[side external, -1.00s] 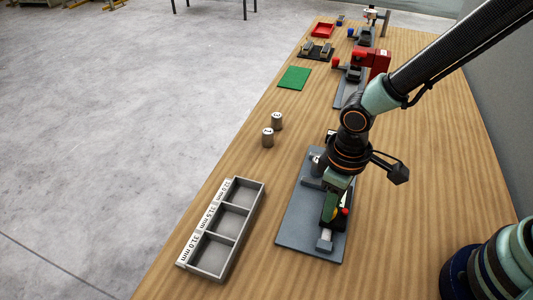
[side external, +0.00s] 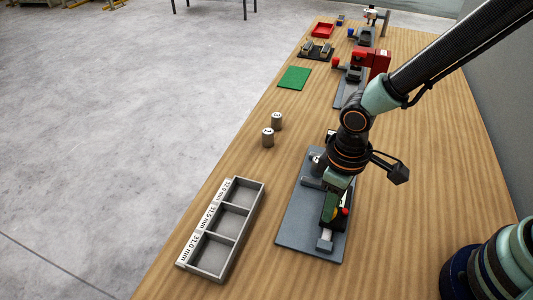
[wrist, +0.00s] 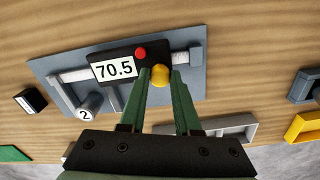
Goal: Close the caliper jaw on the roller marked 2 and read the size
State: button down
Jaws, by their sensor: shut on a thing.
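The caliper lies on a grey base plate (side external: 290,232); it also shows in the wrist view, where its display (wrist: 115,67) reads 70.5. A red button (wrist: 141,53) sits on the slider. My gripper (wrist: 160,72) is shut on the slider's yellow knob (wrist: 160,77), with one green finger on each side. The roller marked 2 (wrist: 87,110) stands between the fixed jaw (wrist: 62,95) and the sliding jaw (wrist: 117,97), with a gap between it and the sliding jaw.
Two more rollers (side external: 277,121) (side external: 268,138) stand on the table. A three-compartment tray (side external: 237,238) with millimetre labels is empty, left of the caliper. A green mat (side external: 294,78) and other fixtures (side external: 376,62) lie farther back. A small labelled black block (wrist: 30,101) stands beside the plate.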

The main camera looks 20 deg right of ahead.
jog(key=shift+w+d, duration=1.5)
jog(key=shift+w, duration=0.05)
jog(key=c, duration=0.6)
grip_release()
jog(key=shift+r, duration=0.1)
notch_tip(320, 180, up, 12)
jog(key=shift+f, duration=0.1)
